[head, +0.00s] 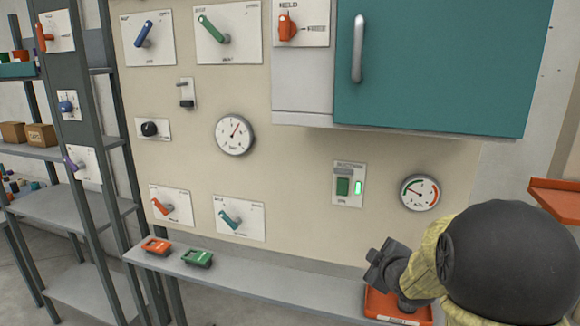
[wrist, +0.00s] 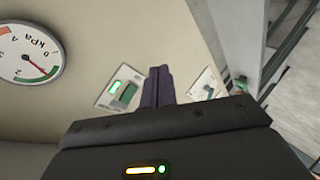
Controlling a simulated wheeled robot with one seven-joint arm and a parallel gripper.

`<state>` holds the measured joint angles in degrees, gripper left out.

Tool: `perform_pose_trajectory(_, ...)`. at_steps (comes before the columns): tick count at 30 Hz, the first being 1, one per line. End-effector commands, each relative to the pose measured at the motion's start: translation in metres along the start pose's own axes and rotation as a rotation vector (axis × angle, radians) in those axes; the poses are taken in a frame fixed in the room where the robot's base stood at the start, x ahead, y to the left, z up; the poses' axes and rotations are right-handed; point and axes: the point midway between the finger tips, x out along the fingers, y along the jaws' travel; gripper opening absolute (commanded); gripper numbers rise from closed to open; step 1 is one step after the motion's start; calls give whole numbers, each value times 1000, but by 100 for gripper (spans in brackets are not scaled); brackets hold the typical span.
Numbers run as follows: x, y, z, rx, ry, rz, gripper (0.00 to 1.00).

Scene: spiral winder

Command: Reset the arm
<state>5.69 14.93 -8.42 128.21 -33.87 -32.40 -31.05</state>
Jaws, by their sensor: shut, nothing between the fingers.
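My gripper (head: 380,262) is at the lower right of the head view, in front of the panel's lower edge, above an orange tray (head: 385,303) on the shelf. In the wrist view its dark fingers (wrist: 157,85) are together and hold nothing. The fingers appear apart from the panel. My dark, rounded arm link hides part of the tray and shelf. A switch plate with a green button and a lit green lamp (head: 358,187) is on the panel, up and left of my gripper. It also shows in the wrist view (wrist: 121,89), just left of the fingers.
A gauge (head: 420,192) is above my arm. A teal cabinet door (head: 435,65) juts out above. Several levers and knobs, including a teal lever (head: 232,219), cover the panel.

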Motion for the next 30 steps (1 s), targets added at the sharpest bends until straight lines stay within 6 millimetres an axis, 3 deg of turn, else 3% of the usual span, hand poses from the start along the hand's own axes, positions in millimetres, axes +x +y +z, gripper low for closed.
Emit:
perform_pose_trajectory(7,-55,-81,32,444,-348,-169,0)
perform_pose_trajectory(12,-112,-149,42,724,-608,-290,0)
perform_pose_trajectory(16,-152,-189,44,879,-778,-359,0)
perform_pose_trajectory(21,-173,-208,44,951,-867,-391,0)
perform_pose_trajectory(30,-172,-207,44,950,-866,-391,0)
